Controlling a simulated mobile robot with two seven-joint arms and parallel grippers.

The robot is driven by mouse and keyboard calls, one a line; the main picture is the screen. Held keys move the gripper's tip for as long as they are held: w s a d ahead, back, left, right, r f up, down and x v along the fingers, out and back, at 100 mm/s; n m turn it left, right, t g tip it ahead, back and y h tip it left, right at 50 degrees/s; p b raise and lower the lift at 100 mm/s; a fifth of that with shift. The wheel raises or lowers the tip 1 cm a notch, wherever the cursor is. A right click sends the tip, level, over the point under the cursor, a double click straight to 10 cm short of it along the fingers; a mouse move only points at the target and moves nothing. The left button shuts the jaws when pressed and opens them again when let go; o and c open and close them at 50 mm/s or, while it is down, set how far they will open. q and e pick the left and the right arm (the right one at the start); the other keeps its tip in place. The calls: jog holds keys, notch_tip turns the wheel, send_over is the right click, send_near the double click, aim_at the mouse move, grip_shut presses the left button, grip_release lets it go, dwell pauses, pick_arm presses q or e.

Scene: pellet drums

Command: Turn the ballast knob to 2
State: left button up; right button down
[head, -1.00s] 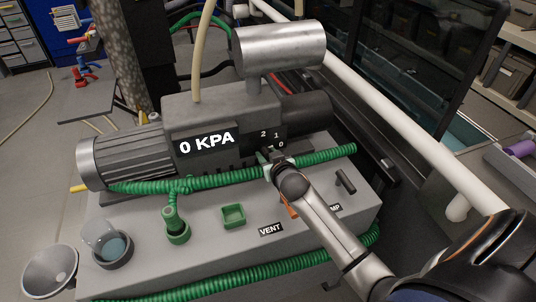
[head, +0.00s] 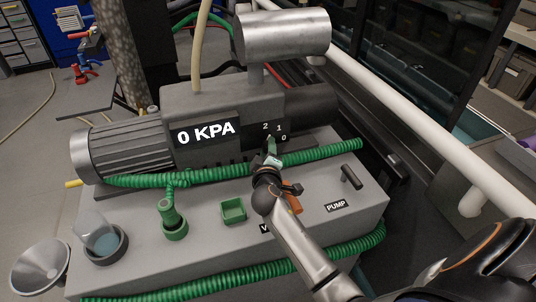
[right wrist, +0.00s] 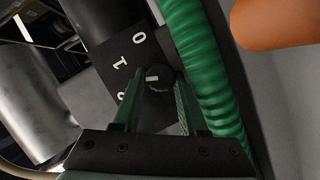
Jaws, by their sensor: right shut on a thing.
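The ballast knob (right wrist: 158,77) is a small dark round knob with a white mark, on a black plate (right wrist: 143,50) numbered 0, 1 and 2. In the right wrist view its mark points left, roughly between 1 and 2; I cannot tell exactly. My right gripper (head: 271,157) is at the knob, and its green fingers (right wrist: 157,87) are shut on it, one on each side. In the head view the plate (head: 275,131) shows its numbers, but the gripper mostly hides the knob. My left gripper is not in view.
A green ribbed hose (head: 325,153) runs close beside the gripper. An orange handle (head: 293,203) and a black lever (head: 351,178) stand on the grey base (head: 200,260). My arm partly covers the VENT label.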

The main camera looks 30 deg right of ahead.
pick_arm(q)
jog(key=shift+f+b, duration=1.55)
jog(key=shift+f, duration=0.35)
pick_arm(e)
jog(key=shift+a+f+n+t+h, duration=0.1)
jog(key=shift+n+t+h, duration=0.25)
jog(key=shift+n, duration=0.5)
jog(key=shift+f+n+t+h, duration=0.15)
jog(key=shift+n+h, duration=0.4)
jog(key=shift+n, duration=0.3)
jog(key=shift+r, duration=0.1)
jog(key=shift+c, duration=2.2)
grip_release()
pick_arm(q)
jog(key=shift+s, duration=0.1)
